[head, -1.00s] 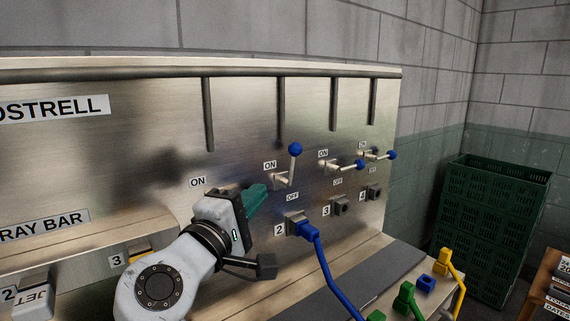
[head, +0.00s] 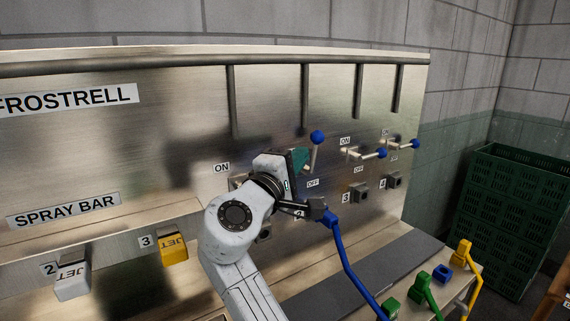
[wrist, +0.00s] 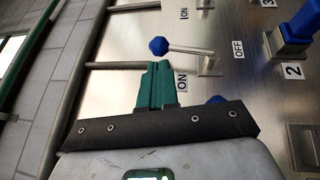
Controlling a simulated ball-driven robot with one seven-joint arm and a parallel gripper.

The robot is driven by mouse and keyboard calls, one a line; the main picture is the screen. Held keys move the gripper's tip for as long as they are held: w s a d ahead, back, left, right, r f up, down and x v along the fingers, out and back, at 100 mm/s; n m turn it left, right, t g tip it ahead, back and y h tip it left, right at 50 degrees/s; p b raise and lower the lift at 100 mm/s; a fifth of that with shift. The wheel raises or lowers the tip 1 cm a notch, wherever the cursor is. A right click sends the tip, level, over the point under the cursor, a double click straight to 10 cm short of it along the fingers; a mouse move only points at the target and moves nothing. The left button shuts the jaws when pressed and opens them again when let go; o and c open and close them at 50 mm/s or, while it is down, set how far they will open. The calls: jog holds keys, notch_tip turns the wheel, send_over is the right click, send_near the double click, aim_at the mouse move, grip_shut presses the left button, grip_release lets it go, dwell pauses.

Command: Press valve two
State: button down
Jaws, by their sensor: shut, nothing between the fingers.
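Valve two's lever, a metal rod with a blue ball (head: 317,138), stands upright on the steel panel above the socket labelled 2. In the wrist view its blue ball (wrist: 158,46) and rod lie just beyond my fingertips, with ON and OFF labels near its base. My gripper (head: 301,160) has teal fingers, shut and empty, just left of the lever in the head view. In the wrist view the fingers (wrist: 155,82) point at the ball, with a small gap apparent.
Levers three (head: 381,153) and four (head: 415,144) point outward, to the right. A blue hose (head: 345,255) hangs from socket two. Another blue knob (wrist: 215,100) shows beside my gripper. Vertical pipes run above the valves; a green crate (head: 510,220) stands right.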

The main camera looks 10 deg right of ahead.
aim_at(315, 140)
jog(key=shift+p+x, duration=0.65)
jog(key=shift+x, duration=1.9)
jog(key=shift+w+d, duration=0.1)
